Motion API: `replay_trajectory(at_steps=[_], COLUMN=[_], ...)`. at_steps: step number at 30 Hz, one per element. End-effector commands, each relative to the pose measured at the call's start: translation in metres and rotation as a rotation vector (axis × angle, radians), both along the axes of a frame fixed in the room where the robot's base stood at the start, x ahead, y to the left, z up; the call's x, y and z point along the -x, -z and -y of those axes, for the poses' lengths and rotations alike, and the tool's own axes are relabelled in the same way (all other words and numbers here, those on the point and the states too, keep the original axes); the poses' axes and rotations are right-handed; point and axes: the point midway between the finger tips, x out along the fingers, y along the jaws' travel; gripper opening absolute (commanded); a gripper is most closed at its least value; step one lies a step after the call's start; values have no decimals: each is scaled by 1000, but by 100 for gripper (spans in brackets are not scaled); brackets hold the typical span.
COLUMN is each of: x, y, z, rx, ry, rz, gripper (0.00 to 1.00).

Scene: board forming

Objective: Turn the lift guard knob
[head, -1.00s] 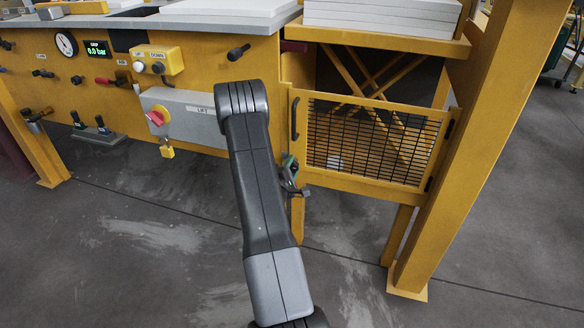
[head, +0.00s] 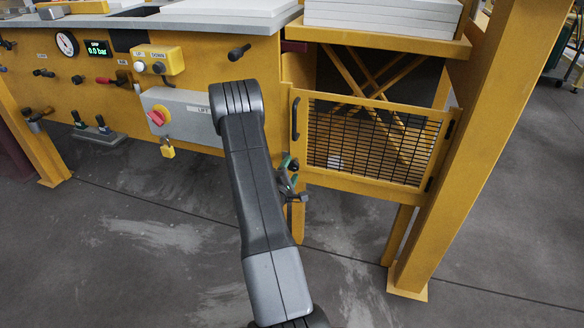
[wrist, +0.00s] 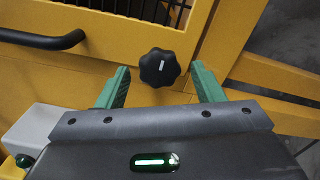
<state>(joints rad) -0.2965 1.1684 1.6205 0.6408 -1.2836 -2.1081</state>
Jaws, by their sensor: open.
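The knob (wrist: 160,68) is black and lobed with a white pointer mark, on the yellow frame of the mesh guard. In the wrist view it lies just beyond and between the fingertips of my gripper (wrist: 160,76). The green fingers are open, one on each side, and a gap shows between each finger and the knob. In the head view my gripper (head: 288,178) is at the lower left corner of the mesh guard (head: 372,143); the knob cannot be made out there. The guard looks closed.
A black handle (head: 295,118) is on the guard's left side; it also shows in the wrist view (wrist: 45,40). A grey lift box (head: 188,119) with a red switch and padlock is to the left. A thick yellow post (head: 485,150) stands right. The floor in front is clear.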

Motion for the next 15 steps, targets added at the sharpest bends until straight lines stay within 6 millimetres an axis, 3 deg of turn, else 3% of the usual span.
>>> replay_trajectory(at_steps=[9, 15], x=[69, 99], y=[-1, 0], z=[-24, -34], rx=[2, 2], ry=[-6, -3], rz=[-3, -2], gripper=[61, 61])
